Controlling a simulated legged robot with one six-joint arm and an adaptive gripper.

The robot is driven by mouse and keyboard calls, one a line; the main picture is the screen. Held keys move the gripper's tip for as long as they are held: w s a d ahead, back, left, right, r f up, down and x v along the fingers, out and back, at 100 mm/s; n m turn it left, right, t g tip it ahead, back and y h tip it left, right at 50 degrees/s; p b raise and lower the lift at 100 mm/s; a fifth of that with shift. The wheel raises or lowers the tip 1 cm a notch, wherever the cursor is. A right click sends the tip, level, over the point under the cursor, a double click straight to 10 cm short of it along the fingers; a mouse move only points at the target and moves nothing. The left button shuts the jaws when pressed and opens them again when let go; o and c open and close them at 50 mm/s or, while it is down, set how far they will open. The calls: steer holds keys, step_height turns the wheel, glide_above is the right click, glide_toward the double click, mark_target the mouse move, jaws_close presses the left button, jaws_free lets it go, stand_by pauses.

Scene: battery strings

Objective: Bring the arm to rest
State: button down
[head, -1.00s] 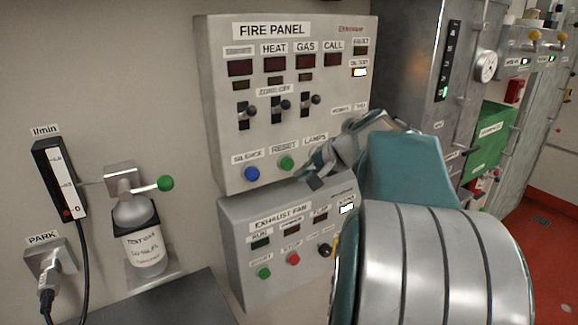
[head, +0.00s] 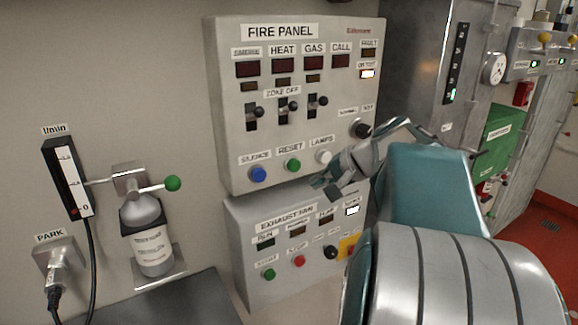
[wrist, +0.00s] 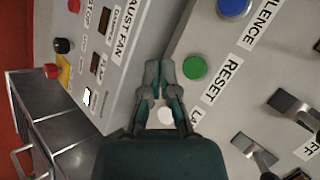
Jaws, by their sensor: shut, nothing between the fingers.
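My gripper (head: 330,190) is shut and empty in front of the lower right part of the fire panel (head: 222,110), close to the white lamps button (head: 324,156). My teal and grey arm fills the lower right of the head view. In the wrist view my gripper (wrist: 159,66) points toward the seam between the fire panel (wrist: 215,100) and the exhaust fan panel (wrist: 128,60). The green reset button (wrist: 194,68) is just right of its fingertips. Whether the fingers touch any surface, I cannot tell.
The exhaust fan panel (head: 240,235) hangs below the fire panel. A sample bottle (head: 150,240) with a green-handled valve (head: 172,183), a flow meter (head: 68,178) and the PARK socket (head: 60,256) are on the left wall. Grey cabinets and red floor (head: 545,240) lie to the right.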

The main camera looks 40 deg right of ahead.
steer(key=s+a+f+n+g+h, duration=0.1)
steer(key=s+a+f+n+g, duration=0.2)
steer(key=a, duration=0.8)
steer(key=s+a+f+n+g, duration=0.1)
steer(key=s+a+f+n, duration=0.3)
steer(key=a, duration=0.7)
steer(key=s+a+f+n+h, duration=0.1)
steer(key=s+a+f+n, duration=0.2)
steer(key=s+a+n, duration=0.2)
steer(key=shift+n+h, duration=0.3)
steer(key=shift+s+a, duration=0.1)
